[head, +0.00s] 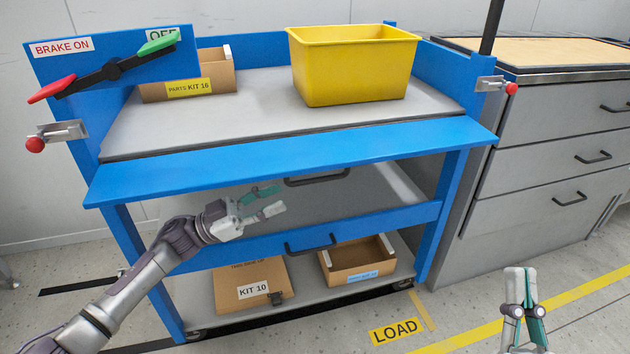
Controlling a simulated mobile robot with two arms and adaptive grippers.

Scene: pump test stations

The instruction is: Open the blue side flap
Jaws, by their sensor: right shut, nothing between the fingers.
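The blue side flap (300,160) runs along the near side of the blue cart's top deck. It slopes outward and down from the deck edge, unlatched from the end panels. A latch with a red knob (57,134) is at the left end, and another red-knobbed latch (495,86) is at the right end. My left gripper (272,200) is open and empty, just below the flap's outer edge in the picture; I cannot tell the exact gap. My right gripper (519,272) is shut and empty at the lower right, away from the cart.
A yellow bin (352,65) and a KIT 16 box (188,80) stand on the grey deck. A brake lever (110,70) is on the left end panel. The lower shelf holds a KIT 10 box (250,285) and an open box (355,260). A grey drawer cabinet (560,150) stands right.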

